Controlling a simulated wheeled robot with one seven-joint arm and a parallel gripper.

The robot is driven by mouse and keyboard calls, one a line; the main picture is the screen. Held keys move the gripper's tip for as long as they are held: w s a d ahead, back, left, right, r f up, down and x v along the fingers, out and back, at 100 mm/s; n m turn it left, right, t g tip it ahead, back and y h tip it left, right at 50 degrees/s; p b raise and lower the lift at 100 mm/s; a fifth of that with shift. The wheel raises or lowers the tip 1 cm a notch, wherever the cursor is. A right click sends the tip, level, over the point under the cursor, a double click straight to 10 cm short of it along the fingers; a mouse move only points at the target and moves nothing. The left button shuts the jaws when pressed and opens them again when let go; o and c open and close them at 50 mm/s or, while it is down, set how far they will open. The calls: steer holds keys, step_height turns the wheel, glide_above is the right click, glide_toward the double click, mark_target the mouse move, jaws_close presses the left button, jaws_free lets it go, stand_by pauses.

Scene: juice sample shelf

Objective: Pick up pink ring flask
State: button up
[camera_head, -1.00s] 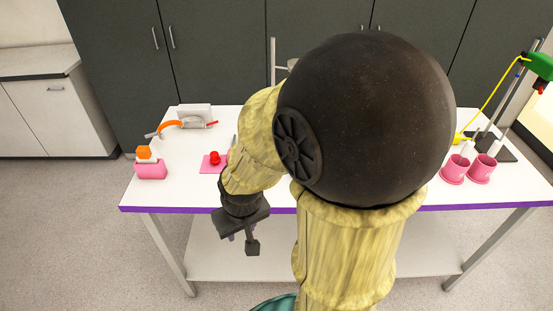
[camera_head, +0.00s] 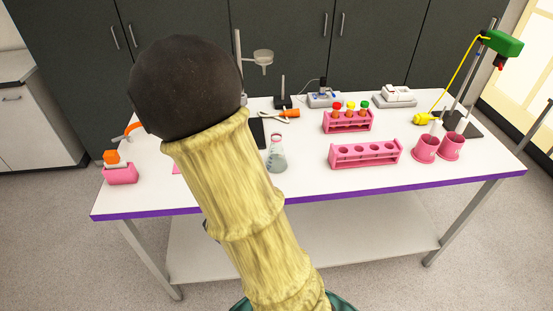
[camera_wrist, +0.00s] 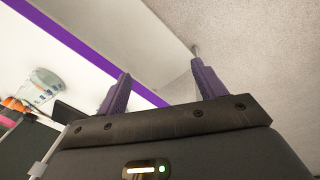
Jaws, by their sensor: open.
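The flask (camera_head: 276,158) is clear glass with grey liquid low in it and a pink-red ring near its neck. It stands upright near the middle of the table (camera_head: 300,185), just right of my arm. It also shows in the wrist view (camera_wrist: 47,82), to the left, well outside the jaws. My gripper (camera_wrist: 160,72) has two purple fingers spread apart with nothing between them. It is at the table's front edge, apart from the flask. In the head view my arm hides most of the gripper.
Right of the flask are a pink rack (camera_head: 366,154) and another rack (camera_head: 347,122) holding capped tubes. Two pink cups (camera_head: 426,149) stand further right. A metal stand (camera_head: 239,65) rises behind the flask. A pink box (camera_head: 121,174) is at the left. The front middle table is clear.

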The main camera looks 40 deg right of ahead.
steer(key=w+d+f+n+h, duration=0.2)
steer(key=d+f+n+h, duration=0.1)
steer(key=d+f+n, duration=0.3)
steer(key=n+t+h+b, duration=0.2)
steer(key=n+t+h, duration=0.3)
steer(key=n+h, duration=0.55)
glide_toward(274, 150)
steer(key=a+r+n+y, duration=0.1)
steer(key=s+a+r, duration=0.1)
steer(key=shift+s+a+r+n+y, duration=0.2)
steer(key=shift+r+n+y, duration=0.05)
steer(key=shift+n+y, duration=0.1)
steer(key=p+x, duration=0.1)
steer(key=x, duration=1)
steer(key=shift+s+d+f+p, duration=0.1)
steer(key=shift+s+d+p, duration=0.1)
steer(key=shift+p, duration=0.1)
steer(key=shift+w+d+f, duration=0.2)
steer(key=shift+w+d, duration=0.1)
steer(key=shift+d, duration=0.1)
steer(key=shift+d, duration=0.1)
